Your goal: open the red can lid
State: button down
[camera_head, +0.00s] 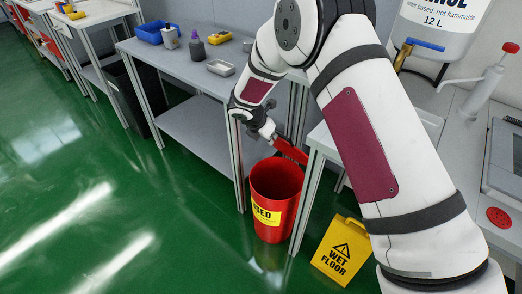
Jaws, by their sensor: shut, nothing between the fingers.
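The red can (272,212) stands on the green floor, with a yellow label on its front. Its top looks open, showing the dark red inside. The red lid (292,151) shows as a narrow slab raised above the can's back rim, tilted and partly hidden. My gripper (270,134) is shut and empty, just above and left of the lid's upper end. I cannot tell whether its fingertips touch the lid.
A yellow wet floor sign (342,250) stands right of the can. A grey bench (190,68) with a blue bin (158,32) and small containers is behind, its leg beside the can. Green floor at the left is clear.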

jog(key=w+d+r+g+y+b, duration=0.1)
jog(key=w+d+r+b, duration=0.2)
jog(key=w+d+r, duration=0.2)
jog(key=w+d, duration=0.3)
jog(key=w, duration=0.2)
jog(key=shift+w, duration=0.25)
jog(key=shift+d+r, duration=0.1)
